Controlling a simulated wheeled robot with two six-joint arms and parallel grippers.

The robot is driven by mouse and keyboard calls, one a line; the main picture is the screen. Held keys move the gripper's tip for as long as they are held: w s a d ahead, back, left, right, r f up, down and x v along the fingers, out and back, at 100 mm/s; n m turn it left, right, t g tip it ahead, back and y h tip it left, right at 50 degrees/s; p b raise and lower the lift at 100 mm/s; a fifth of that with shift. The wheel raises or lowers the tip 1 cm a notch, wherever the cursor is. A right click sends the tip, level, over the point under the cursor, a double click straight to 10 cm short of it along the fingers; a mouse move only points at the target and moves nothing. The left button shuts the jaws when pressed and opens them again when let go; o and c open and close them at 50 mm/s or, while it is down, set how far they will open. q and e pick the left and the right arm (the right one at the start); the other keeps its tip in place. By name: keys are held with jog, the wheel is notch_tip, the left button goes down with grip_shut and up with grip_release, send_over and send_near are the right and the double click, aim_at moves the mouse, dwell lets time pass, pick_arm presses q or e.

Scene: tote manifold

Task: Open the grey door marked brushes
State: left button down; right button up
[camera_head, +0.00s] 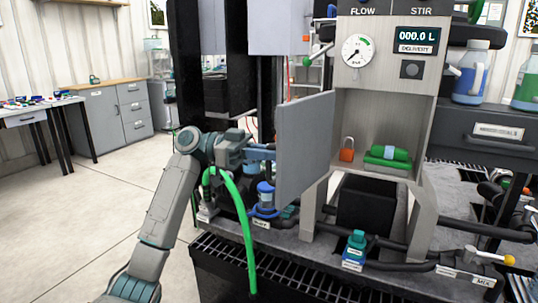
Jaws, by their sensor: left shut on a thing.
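The grey door (304,148) stands swung out from the cabinet (431,86), its flat panel turned to the left. I cannot read any marking on it. My left gripper (268,154) is shut at the door's left-facing side; the part it grips is hidden by the fingers. My right gripper is not in view.
A green hose (243,215) arches down close to my left wrist. Below the door are a blue valve (265,194), a teal valve (355,243) and black pipes. A dark drawer (476,140) is at right. The floor at left is clear.

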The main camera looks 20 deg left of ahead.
pick_arm(q)
jog(key=c, duration=1.5)
grip_release()
jog(key=shift+w, duration=0.1)
jog(key=shift+c, duration=0.2)
jog(key=s+a+b, duration=0.1)
jog(key=a, duration=0.9)
jog(key=shift+s+a, duration=0.2)
jog(key=shift+a, duration=0.15)
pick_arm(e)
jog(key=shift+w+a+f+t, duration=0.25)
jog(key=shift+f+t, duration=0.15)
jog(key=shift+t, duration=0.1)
pick_arm(q)
jog(key=shift+f, duration=0.1)
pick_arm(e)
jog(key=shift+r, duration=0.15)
